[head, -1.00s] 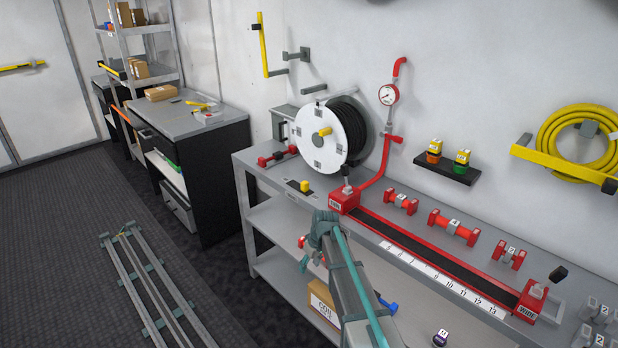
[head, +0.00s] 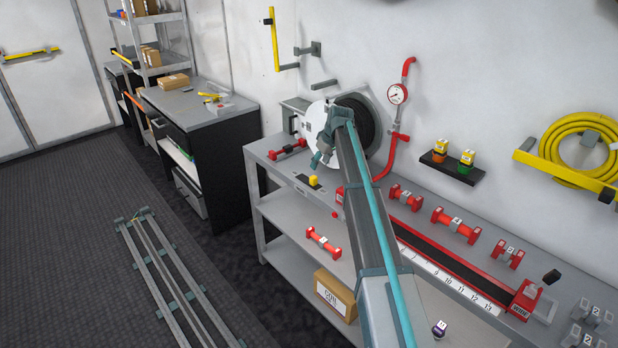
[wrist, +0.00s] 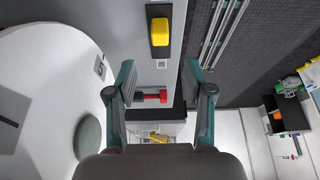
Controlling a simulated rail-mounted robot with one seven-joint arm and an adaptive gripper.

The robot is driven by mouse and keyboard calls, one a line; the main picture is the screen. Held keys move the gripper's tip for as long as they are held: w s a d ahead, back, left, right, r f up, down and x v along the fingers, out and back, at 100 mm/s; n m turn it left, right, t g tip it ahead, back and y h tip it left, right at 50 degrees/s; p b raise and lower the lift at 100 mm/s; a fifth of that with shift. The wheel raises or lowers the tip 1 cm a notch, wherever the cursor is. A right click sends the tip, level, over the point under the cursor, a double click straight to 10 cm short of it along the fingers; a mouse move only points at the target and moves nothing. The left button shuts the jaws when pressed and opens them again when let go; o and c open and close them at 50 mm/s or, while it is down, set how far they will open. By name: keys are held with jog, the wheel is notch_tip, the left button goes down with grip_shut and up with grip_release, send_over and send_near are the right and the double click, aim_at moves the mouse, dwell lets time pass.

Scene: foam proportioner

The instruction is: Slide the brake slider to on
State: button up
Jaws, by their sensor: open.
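The brake slider appears to be the yellow block (head: 314,181) on a short black track (head: 302,179), on the bench top near its front left edge. In the wrist view the yellow block (wrist: 160,32) sits at the upper middle, toward one end of its black base. My gripper (head: 319,158) is above the bench, in front of the white hose reel. Its two fingers (wrist: 160,75) are spread apart with nothing held. The block lies beyond the fingertips, apart from them. A small white tag (wrist: 161,64) beside the base is too small to read.
The white reel (wrist: 45,90) fills the left of the wrist view, close to my left finger. A red fitting (head: 288,149) lies on the bench behind the slider; it also shows between the fingers (wrist: 155,97). A red rail (head: 440,260) runs along the bench.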

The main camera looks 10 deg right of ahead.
aim_at(314, 177)
jog(key=p+x, duration=0.2)
jog(key=x, duration=0.8)
jog(key=shift+f+p, duration=0.1)
jog(key=shift+p, duration=0.2)
grip_shut()
